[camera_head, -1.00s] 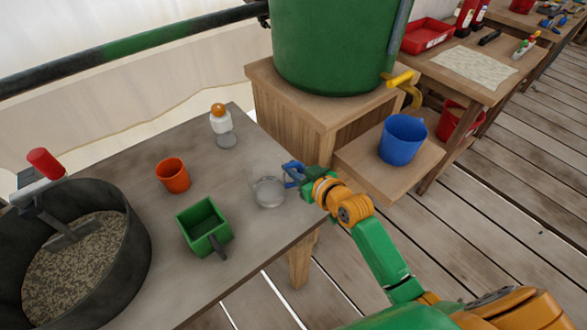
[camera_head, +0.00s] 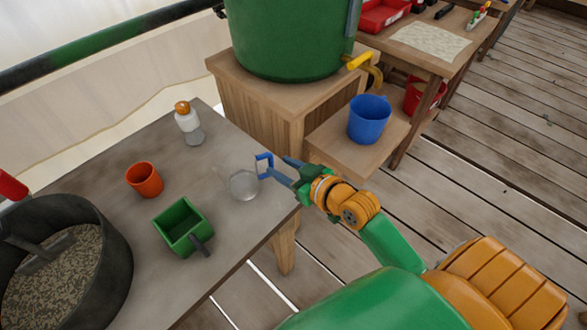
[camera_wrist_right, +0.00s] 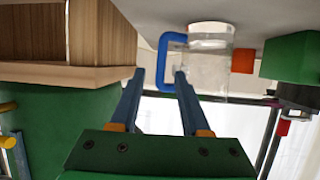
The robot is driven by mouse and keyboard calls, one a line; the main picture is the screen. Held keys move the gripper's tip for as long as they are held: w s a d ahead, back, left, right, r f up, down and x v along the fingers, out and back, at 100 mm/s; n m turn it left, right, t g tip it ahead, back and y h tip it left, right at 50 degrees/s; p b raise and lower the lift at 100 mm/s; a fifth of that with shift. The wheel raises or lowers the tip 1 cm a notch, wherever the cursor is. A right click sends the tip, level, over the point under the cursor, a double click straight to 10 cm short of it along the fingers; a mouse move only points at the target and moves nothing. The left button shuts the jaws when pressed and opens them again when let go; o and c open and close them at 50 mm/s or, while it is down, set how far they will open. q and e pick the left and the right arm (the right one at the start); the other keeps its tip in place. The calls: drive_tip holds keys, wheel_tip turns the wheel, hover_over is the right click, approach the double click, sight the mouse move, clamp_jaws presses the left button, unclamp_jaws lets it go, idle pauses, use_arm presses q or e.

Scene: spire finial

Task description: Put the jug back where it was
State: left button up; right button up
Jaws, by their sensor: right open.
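The clear jug (camera_head: 243,185) with a blue handle (camera_head: 266,162) stands upright on the grey table (camera_head: 100,172) near its right edge, its handle toward my right gripper. My right gripper (camera_head: 282,168) is open and empty, level with the handle and just to its right. In the right wrist view, the jug (camera_wrist_right: 208,62) is beyond the fingertips (camera_wrist_right: 159,74), and its blue handle (camera_wrist_right: 170,62) shows between and just past them. Whether a finger touches the handle I cannot tell. My left gripper is not in view.
An orange cup (camera_head: 144,180), a green scoop box (camera_head: 182,228), a white bottle with an orange cap (camera_head: 188,124) and a dark pan of grain (camera_head: 115,262) share the table. A blue bucket (camera_head: 369,120) stands on a low shelf behind my right arm.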

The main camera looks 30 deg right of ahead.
drive_tip(key=v, duration=0.4)
drive_tip(key=shift+s+r, duration=0.1)
drive_tip(key=shift+s, duration=0.15)
drive_tip(key=s+a+f+m+g+h, duration=0.1)
drive_tip(key=s+f+g+h, duration=0.3)
drive_tip(key=s+f+g, duration=0.85)
drive_tip(key=s+f+t+p, duration=0.2)
drive_tip(key=s+f, duration=0.3)
drive_tip(key=f, duration=0.9)
drive_tip(key=s+d+f+g+p, duration=0.1)
drive_tip(key=s+d+f, duration=0.1)
drive_tip(key=s+f, duration=0.6)
drive_tip(key=s, duration=0.4)
drive_tip(key=shift+s+f+g+p, duration=0.15)
drive_tip(key=shift+f+g+p, duration=0.15)
drive_tip(key=shift+g+p, duration=0.1)
